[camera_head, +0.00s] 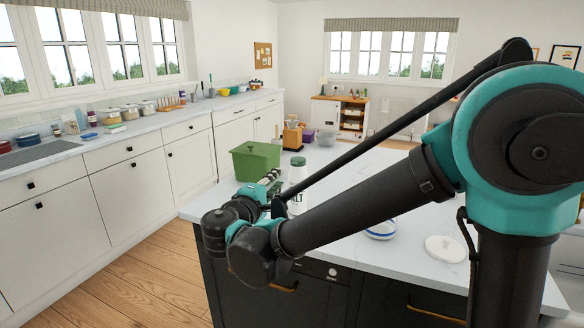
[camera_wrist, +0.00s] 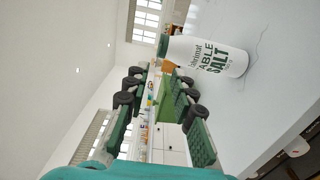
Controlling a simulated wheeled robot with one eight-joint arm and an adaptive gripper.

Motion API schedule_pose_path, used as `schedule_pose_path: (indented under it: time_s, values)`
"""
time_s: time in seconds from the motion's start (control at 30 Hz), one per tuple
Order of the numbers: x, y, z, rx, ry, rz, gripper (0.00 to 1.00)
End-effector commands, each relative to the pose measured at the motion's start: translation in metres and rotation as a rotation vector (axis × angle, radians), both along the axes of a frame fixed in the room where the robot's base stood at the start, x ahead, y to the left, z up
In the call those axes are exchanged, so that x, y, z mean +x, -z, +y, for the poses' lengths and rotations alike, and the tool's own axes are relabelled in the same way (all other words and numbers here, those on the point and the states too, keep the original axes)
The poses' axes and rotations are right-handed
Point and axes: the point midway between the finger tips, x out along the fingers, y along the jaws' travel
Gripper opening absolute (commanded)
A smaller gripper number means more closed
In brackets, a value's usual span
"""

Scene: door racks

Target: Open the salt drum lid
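The salt drum (camera_head: 297,177) is a white cylinder with a dark green top, standing upright on the island worktop. The arm hides its lower part in the head view. Its lid (camera_head: 298,161) looks seated on top; details are too small to tell. In the wrist view the drum (camera_wrist: 208,56) appears lying sideways because the camera is rolled, with "TABLE SALT" lettering and the green lid (camera_wrist: 163,45) at its left end. My gripper (camera_wrist: 160,80) is open, its fingers apart with nothing held. In the head view my gripper (camera_head: 273,186) is just left of the drum.
A green lidded box (camera_head: 255,160) stands behind the gripper on the worktop (camera_head: 405,205). A wooden item (camera_head: 292,135) and a purple container (camera_head: 308,136) are farther back. A blue-rimmed white dish (camera_head: 381,231) and a white round lid (camera_head: 445,249) lie near the front edge.

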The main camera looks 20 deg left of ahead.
Motion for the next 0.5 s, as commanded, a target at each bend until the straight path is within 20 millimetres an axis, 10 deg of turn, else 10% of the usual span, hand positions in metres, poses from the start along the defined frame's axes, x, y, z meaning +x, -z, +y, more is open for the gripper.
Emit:
schedule_pose_path:
  time_s: [0.5]
  values:
    - [0.094, 0.000, -0.007, 0.000, 0.003, 0.001, 0.25]
